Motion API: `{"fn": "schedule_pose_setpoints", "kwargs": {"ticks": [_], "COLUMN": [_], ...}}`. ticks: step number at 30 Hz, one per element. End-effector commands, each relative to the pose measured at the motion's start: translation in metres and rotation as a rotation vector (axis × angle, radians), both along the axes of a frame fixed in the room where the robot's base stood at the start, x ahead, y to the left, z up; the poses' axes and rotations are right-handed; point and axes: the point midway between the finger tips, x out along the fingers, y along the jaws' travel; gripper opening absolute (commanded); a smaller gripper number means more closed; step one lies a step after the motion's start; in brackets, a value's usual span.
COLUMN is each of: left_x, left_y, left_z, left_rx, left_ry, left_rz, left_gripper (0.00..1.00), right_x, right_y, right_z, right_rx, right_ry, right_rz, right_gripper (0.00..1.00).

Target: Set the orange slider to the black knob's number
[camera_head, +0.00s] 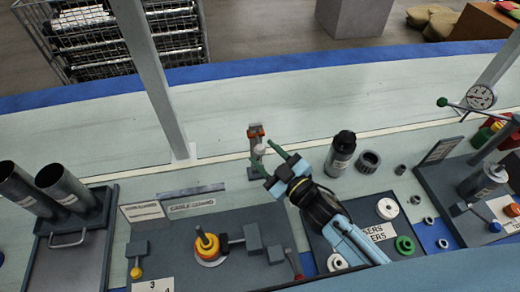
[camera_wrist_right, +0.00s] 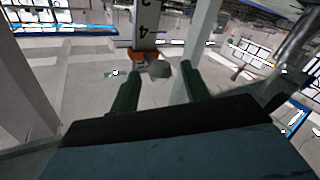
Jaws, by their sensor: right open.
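The orange slider (camera_head: 256,131) sits near the top of a small grey post in the head view. A pale round knob (camera_head: 260,150) is on the post's near side. My right gripper (camera_head: 264,157) is open, its green fingers on either side of the pale knob. In the right wrist view the orange slider (camera_wrist_right: 143,55) and pale knob (camera_wrist_right: 160,69) lie just beyond and between the open fingertips (camera_wrist_right: 160,78). The post's scale (camera_wrist_right: 146,20) shows a 4 and part of another figure. I cannot make out the black knob or its number. My left gripper is out of view.
A dark board (camera_head: 170,262) with an orange-yellow dial (camera_head: 207,246) lies at front left. A black-capped bottle (camera_head: 342,152) and a dark ring (camera_head: 368,161) stand right of my right gripper. Grey tubes (camera_head: 62,188) stand far left; a gauge (camera_head: 481,96) is far right. The back of the bench is clear.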

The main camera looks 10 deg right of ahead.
Motion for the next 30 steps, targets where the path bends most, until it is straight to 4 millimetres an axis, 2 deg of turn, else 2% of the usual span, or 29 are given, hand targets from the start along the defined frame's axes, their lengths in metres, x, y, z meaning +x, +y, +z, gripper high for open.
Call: {"fn": "schedule_pose_setpoints", "kwargs": {"ticks": [6, 17, 27, 30], "left_x": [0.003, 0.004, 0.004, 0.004], "left_y": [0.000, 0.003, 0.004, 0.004], "left_z": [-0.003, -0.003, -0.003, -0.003], "left_rx": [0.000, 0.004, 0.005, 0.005], "left_ry": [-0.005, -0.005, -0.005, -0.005], "left_rz": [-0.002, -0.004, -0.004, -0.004], "left_gripper": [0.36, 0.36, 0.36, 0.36], "right_x": [0.021, 0.025, 0.024, 0.024], "right_y": [0.011, 0.013, 0.013, 0.014], "right_z": [0.000, 0.000, 0.000, 0.000], "right_rx": [0.000, 0.000, 0.001, 0.002], "right_ry": [0.000, 0.001, 0.001, 0.001], "right_rz": [-0.001, 0.000, 0.001, 0.002], "right_gripper": [0.47, 0.47, 0.02, 0.00]}}
